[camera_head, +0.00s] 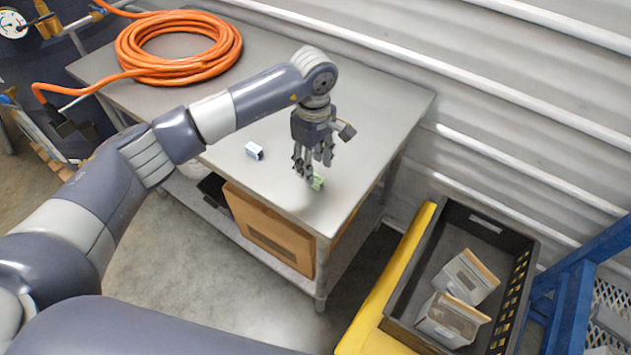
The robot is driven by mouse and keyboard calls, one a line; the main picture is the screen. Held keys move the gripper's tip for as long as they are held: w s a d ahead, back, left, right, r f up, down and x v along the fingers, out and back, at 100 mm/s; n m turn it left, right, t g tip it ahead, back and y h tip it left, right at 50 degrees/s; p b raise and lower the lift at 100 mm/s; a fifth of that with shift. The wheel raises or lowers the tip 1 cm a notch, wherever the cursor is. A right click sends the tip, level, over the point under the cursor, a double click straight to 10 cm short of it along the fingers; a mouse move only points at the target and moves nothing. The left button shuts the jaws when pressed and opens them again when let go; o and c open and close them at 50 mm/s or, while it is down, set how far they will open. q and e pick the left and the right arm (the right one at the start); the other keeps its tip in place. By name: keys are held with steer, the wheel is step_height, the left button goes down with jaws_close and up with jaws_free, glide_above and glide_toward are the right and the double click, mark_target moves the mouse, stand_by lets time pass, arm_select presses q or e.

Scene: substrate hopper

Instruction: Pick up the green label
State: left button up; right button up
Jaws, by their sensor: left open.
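The green label (318,182) is a small green piece on the grey metal table (237,187), near the table's front right part. My left gripper (312,172) points down right at the green label, with its fingers open. The fingers partly cover the label, and I cannot tell whether they touch it. A small white and blue block (254,151) lies on the table to the left of the gripper. My right gripper is not in view.
A coiled orange hose (178,72) lies at the table's far left. A cardboard box (268,232) sits on the shelf below. A black crate (520,262) with two packages (462,278) stands at right, beside a yellow edge (385,290). A corrugated wall (500,120) rises behind the table.

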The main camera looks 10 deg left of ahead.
mark_target(317, 177)
arm_select(q)
steer(key=f, duration=0.1)
steer(key=f+b, duration=0.1)
steer(key=f, duration=0.2)
steer(key=shift+d+f, duration=0.2)
steer(key=shift+d, duration=0.1)
steer(key=shift+f+b, duration=0.3)
steer(key=shift+w, duration=0.15)
steer(key=c, duration=0.8)
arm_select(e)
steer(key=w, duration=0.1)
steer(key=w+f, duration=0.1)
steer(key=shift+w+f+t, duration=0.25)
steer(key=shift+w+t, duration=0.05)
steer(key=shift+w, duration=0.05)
